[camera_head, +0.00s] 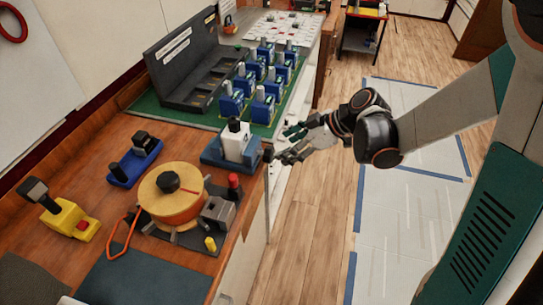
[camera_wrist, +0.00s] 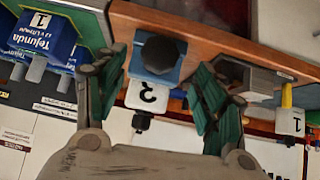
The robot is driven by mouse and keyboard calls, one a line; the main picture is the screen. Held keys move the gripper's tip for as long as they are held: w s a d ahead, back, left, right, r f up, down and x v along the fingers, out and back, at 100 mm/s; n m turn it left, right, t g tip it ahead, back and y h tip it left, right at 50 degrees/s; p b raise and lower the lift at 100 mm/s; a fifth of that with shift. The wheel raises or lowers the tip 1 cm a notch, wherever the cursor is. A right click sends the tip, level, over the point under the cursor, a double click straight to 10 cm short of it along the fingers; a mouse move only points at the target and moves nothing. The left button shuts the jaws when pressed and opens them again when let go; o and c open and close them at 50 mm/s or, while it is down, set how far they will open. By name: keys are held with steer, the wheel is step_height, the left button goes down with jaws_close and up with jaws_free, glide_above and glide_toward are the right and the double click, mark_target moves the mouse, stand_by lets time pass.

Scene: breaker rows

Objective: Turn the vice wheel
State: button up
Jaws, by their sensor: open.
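A blue vice-like unit (camera_head: 222,152) with a white block on top stands at the bench's right edge. A dark knob (camera_head: 268,153), which looks like its wheel, faces my gripper at that edge. In the wrist view this black faceted wheel (camera_wrist: 160,53) sits in front of a blue body, with a white tag marked 3 beside it. My gripper (camera_head: 289,143) is open and empty, just right of the wheel. In the wrist view its green fingers (camera_wrist: 162,68) appear on either side of the wheel, apart from it; the remaining depth is hard to tell.
An orange drum with a black knob (camera_head: 172,207), a grey block (camera_head: 218,212) and a red-topped post (camera_head: 234,186) stand nearer on the bench. Behind are several blue breakers (camera_head: 262,108) and a dark rack (camera_head: 182,62). The floor (camera_head: 300,215) right of the bench is clear.

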mark_target(274, 153)
steer(key=b+x, duration=0.2)
steer(key=x, duration=0.5)
steer(key=shift+a+f, duration=0.2)
steer(key=shift+f, duration=0.05)
steer(key=shift+w, duration=0.1)
steer(key=c, duration=1.1)
